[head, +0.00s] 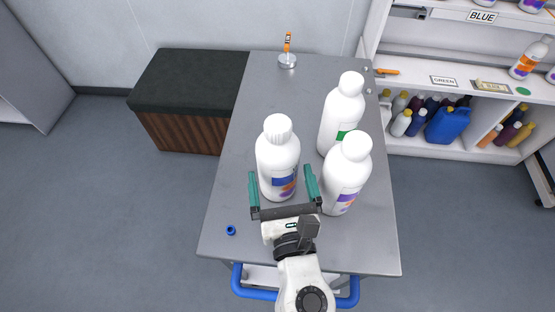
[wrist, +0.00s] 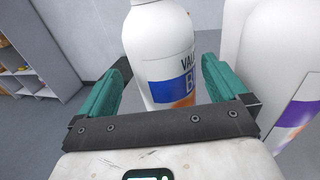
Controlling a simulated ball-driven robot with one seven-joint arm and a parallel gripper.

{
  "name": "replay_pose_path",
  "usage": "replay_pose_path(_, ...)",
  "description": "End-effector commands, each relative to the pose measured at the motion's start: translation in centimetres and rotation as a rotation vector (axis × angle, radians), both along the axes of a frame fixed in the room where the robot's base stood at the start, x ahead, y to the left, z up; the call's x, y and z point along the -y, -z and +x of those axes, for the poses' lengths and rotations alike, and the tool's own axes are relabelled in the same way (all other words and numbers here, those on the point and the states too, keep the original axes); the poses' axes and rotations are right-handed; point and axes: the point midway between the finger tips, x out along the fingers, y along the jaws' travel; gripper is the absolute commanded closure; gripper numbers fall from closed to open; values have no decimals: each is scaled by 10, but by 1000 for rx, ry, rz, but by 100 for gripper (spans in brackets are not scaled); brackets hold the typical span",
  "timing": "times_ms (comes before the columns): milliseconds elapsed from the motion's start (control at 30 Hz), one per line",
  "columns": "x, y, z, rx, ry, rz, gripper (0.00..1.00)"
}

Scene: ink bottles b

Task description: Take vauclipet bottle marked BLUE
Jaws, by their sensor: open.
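Three white bottles stand upright on the grey table (head: 225,215). The left one (head: 278,152) has a blue label band; in the wrist view this bottle (wrist: 160,45) shows lettering starting "VAU" above a partly hidden word starting with "B". The right front bottle (head: 347,175) has a purple and orange label. The back right bottle (head: 341,115) shows some green on its label. My gripper (head: 283,190) is open, its teal fingers on either side of the lower part of the blue-label bottle. In the wrist view gaps show between fingers and bottle.
The purple-label bottle stands close to the right finger. A small blue ring (head: 231,230) lies at the table's left front. A small stand with an orange item (head: 288,60) is at the back edge. Shelves (head: 440,85) with bottles stand at right; a dark bench (head: 190,80) is at left.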

Motion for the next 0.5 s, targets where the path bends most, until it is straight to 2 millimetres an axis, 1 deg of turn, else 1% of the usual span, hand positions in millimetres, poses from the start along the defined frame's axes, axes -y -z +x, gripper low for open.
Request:
replay_pose_path(167, -2, 1, 11, 0, 1, -1, 0)
replay_pose_path(400, -8, 4, 44, 2, 2, 1, 0)
replay_pose_path(500, -10, 5, 53, 1, 1, 1, 0)
